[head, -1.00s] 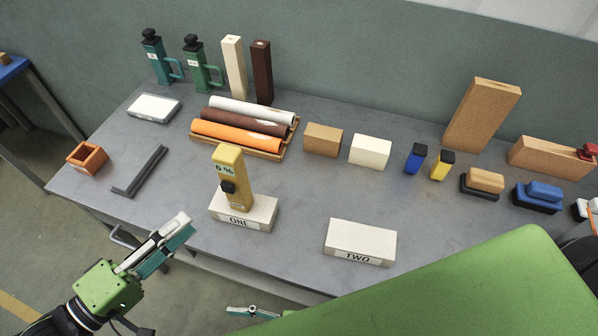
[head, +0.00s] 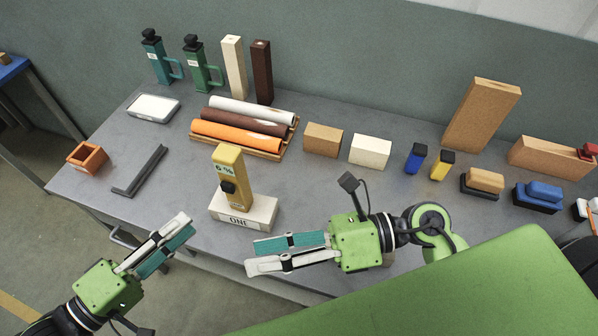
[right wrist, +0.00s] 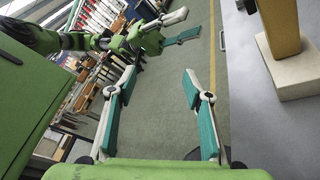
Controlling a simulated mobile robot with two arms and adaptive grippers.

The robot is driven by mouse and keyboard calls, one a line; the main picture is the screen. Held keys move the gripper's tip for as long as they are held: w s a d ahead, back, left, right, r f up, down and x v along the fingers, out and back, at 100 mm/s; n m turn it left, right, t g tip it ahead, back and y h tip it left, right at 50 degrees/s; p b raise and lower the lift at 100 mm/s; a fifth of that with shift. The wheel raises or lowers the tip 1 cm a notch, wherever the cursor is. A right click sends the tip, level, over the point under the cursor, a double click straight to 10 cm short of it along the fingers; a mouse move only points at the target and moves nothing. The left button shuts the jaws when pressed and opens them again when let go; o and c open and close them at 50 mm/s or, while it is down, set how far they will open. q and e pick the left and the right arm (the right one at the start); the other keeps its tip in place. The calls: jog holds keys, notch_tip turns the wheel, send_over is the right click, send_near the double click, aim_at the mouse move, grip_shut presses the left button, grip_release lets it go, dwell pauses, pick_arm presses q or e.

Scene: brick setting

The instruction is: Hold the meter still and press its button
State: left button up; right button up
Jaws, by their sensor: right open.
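The meter (head: 232,164) is a yellow upright block with a "6 %" display and a black button (head: 228,187) on its front. It stands on the pale brick labelled ONE (head: 260,212). My left gripper (head: 189,223) is open and empty, lower left of the meter, off the table's front edge. My right gripper (head: 252,258) is open and empty, in front of brick ONE and apart from it, fingers pointing left. In the right wrist view the meter's lower part (right wrist: 283,25) and its brick (right wrist: 297,76) show at the right edge, outside the fingers (right wrist: 158,76).
Brick TWO is almost wholly hidden behind my right gripper. A rack of rolls (head: 240,130) lies behind the meter. A dark angle bar (head: 140,170) and an orange open box (head: 87,158) lie to its left. Tan (head: 323,139) and white (head: 370,151) blocks stand behind right.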

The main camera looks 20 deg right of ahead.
aim_at(239, 159)
jog(key=w+d+r+n+t+h, duration=0.1)
jog(key=w+d+r+n+t, duration=0.3)
jog(key=w+d+t, duration=0.6)
jog(key=w+a, duration=0.3)
jog(key=a, duration=0.1)
jog(key=w+a+g, duration=0.1)
jog(key=w+a, duration=0.2)
jog(key=a, duration=0.1)
jog(key=w+a+g, duration=0.1)
jog(key=w+a, duration=0.2)
jog(key=a, duration=0.1)
jog(key=shift+a+f, duration=0.2)
jog(key=shift+a, duration=0.1)
jog(key=shift+s, duration=0.1)
grip_shut()
pick_arm(q)
grip_shut()
